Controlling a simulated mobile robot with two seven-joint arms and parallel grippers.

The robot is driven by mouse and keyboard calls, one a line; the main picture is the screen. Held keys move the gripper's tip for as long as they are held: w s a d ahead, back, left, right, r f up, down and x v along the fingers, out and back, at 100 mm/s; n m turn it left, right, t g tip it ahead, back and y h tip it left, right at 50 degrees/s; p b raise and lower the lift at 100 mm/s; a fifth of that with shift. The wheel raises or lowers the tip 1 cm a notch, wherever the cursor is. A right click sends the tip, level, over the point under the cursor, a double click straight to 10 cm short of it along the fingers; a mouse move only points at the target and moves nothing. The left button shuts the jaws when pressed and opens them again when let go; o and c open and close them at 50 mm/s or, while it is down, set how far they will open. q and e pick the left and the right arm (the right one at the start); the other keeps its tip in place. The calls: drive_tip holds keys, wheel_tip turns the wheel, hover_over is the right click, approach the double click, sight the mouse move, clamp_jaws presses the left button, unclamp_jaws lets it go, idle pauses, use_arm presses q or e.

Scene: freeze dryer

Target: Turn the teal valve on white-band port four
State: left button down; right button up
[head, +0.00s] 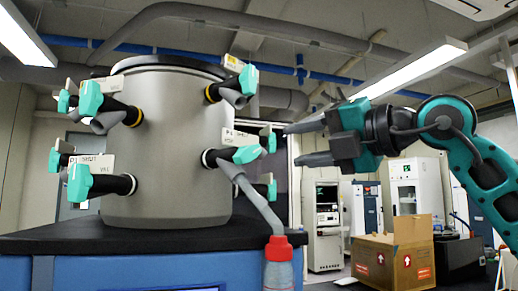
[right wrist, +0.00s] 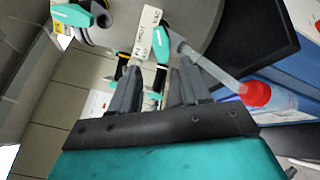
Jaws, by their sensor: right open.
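A grey drum (head: 165,150) carries several ports with teal valves. Upper ports have yellow bands and lower ones white bands. The front right white-band port (head: 208,158) has a teal valve (head: 248,154), a white tag (head: 238,137) and a grey hose below. The tag's number is too small to read, so I cannot confirm it is port four. My right gripper (head: 292,145) is open, just right of this valve, apart from it in the head view. In the right wrist view, a teal valve (right wrist: 160,43) and tag (right wrist: 147,35) show beyond the fingers. My left gripper is not in view.
A red-capped bottle (head: 278,262) stands at the front, joined to the grey hose (head: 257,203). Other teal valves (head: 80,182) stick out on the drum's left. The dark bench top (head: 60,240) bears the drum. A cardboard box (head: 395,255) is at the lower right.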

sight(254, 152)
drive_tip(key=p+x, duration=0.2)
drive_tip(key=x, duration=0.7)
drive_tip(key=shift+w+a, duration=0.3)
clamp_jaws()
